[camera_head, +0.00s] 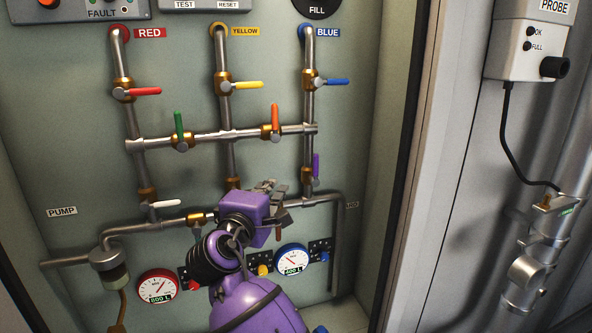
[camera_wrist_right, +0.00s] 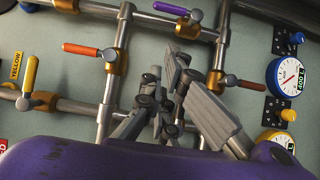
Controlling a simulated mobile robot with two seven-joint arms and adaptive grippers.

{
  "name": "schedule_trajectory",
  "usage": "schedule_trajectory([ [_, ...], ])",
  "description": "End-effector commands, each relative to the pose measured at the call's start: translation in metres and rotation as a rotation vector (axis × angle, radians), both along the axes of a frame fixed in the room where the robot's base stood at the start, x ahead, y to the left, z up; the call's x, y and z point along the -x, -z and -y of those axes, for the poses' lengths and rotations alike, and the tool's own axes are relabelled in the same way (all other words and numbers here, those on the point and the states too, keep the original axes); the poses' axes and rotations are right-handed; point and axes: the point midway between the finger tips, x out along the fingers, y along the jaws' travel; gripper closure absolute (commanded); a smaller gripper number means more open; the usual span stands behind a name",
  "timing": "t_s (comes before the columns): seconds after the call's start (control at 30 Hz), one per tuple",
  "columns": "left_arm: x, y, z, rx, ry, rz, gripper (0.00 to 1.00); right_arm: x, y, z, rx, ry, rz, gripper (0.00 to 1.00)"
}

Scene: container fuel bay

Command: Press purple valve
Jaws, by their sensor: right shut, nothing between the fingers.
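The purple valve (camera_head: 316,165) sits on the lower part of the blue-labelled pipe, with its handle pointing up in the head view. Its purple handle (camera_wrist_right: 170,9) also shows at the top of the right wrist view. My right gripper (camera_head: 274,190) is shut and empty, just left of and below the purple valve in the head view. In the right wrist view its grey fingers (camera_wrist_right: 184,76) lie in front of the pipes, apart from the purple handle. Part of the lower pipe is hidden behind my right gripper. My left gripper is not in view.
Nearby valves have red (camera_head: 145,91), yellow (camera_head: 248,85), blue (camera_head: 335,82), green (camera_head: 179,125), orange (camera_head: 275,117) and white (camera_head: 164,204) handles.

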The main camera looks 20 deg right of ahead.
Motion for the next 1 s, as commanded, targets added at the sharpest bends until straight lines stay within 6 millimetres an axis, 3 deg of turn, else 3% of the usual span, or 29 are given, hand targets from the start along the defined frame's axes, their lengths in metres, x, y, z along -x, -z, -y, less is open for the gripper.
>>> schedule_trajectory([
  [0.23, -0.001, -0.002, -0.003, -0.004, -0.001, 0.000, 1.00, -0.020, -0.002, 0.014, 0.001, 0.002, 0.002, 1.00],
  [0.6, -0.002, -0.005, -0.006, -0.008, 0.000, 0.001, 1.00, -0.087, -0.002, 0.054, 0.001, 0.001, 0.002, 1.00],
  [0.8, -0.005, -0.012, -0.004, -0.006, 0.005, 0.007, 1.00, -0.092, -0.004, 0.082, -0.001, 0.000, 0.004, 1.00],
  [1.0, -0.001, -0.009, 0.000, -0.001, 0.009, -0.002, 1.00, -0.094, -0.001, 0.091, -0.002, -0.002, 0.002, 1.00],
])
